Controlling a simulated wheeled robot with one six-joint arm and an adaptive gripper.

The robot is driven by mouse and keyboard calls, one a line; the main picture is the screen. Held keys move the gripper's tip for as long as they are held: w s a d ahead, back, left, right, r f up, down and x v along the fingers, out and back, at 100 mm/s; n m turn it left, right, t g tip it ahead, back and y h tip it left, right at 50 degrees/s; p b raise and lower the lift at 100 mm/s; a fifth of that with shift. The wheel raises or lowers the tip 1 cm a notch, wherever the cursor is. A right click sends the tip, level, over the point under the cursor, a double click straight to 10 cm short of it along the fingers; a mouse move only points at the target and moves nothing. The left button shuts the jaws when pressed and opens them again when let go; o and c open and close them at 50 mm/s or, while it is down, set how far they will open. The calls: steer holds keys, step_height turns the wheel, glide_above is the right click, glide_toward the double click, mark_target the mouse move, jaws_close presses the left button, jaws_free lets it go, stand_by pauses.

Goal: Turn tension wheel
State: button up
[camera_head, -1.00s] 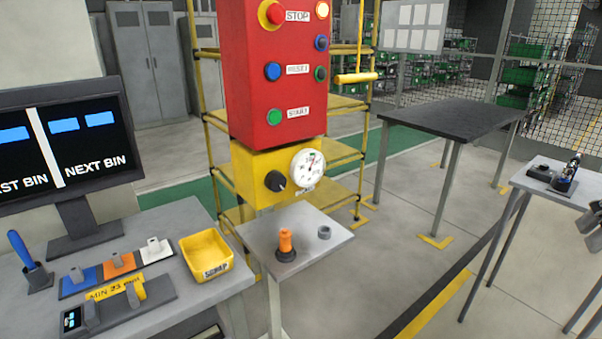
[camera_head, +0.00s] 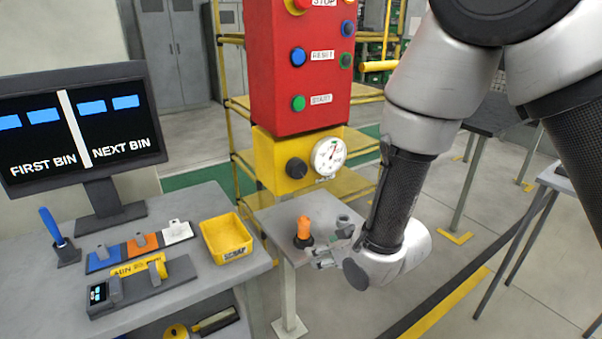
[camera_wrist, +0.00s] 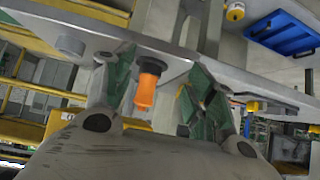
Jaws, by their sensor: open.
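The likely tension wheel is a black round knob (camera_head: 297,168) on the front of the yellow box under the red control panel. A white dial gauge (camera_head: 328,157) sits just right of it. My gripper (camera_head: 325,250) is open over the small grey table, below and right of the knob. An orange-handled piece with a black base (camera_head: 304,229) stands upright on that table, left of my gripper. In the wrist view, the orange piece (camera_wrist: 147,88) shows between the spread fingers of my gripper (camera_wrist: 160,62); I cannot tell whether they touch it. The knob is not clear there.
A grey ring (camera_head: 344,220) lies on the small table (camera_head: 270,218) behind my gripper. A yellow scrap bin (camera_head: 227,238) and coloured holders stand on the left bench. A dark table (camera_head: 487,122) stands behind my arm.

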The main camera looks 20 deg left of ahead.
steer(key=w+a+r+t+y, duration=0.3)
steer(key=w+r+t+y, duration=0.1)
steer(key=r, duration=0.4)
steer(key=t+y, duration=0.2)
glide_toward(300, 172)
steer(key=x, duration=0.9)
steer(key=shift+a, duration=0.1)
steer(key=shift+w+a, duration=0.25)
steer(key=c, duration=0.7)
